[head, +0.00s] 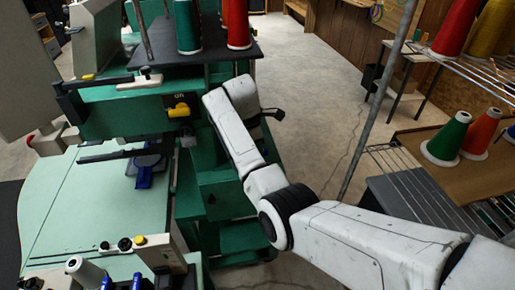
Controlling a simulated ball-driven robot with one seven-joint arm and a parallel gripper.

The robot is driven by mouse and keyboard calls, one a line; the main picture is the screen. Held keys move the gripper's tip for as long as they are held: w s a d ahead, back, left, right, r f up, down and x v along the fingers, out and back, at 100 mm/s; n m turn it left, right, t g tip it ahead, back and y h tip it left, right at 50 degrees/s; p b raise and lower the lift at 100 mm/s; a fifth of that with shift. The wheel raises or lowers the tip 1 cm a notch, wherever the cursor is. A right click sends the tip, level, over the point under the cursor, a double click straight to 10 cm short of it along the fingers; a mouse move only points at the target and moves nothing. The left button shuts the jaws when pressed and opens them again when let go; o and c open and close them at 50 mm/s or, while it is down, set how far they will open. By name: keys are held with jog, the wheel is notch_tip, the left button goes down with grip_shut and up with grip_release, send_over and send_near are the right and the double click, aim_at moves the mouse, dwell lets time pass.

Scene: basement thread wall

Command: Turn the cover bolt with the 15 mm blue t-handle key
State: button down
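My white arm reaches in from the lower right to the green machine (120,117). The dark part at its far end, likely my gripper (274,115), is at the machine's right side, partly behind the arm. It is too small to show its fingers or any hold. A blue piece (144,177) stands on the pale green table, below the machine head. Another blue piece (137,281) is at the bottom edge. I cannot tell whether either is the t-handle key. I cannot make out the cover bolt.
A yellow switch (180,110) is on the machine's front. A green cone (187,30) and a red cone (237,25) stand on its black shelf. A grey pole (376,100) and a wire rack (415,185) are at the right. Open floor (310,120) lies beyond my arm.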

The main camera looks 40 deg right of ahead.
jog(key=shift+w+r, duration=0.1)
jog(key=shift+r, duration=3)
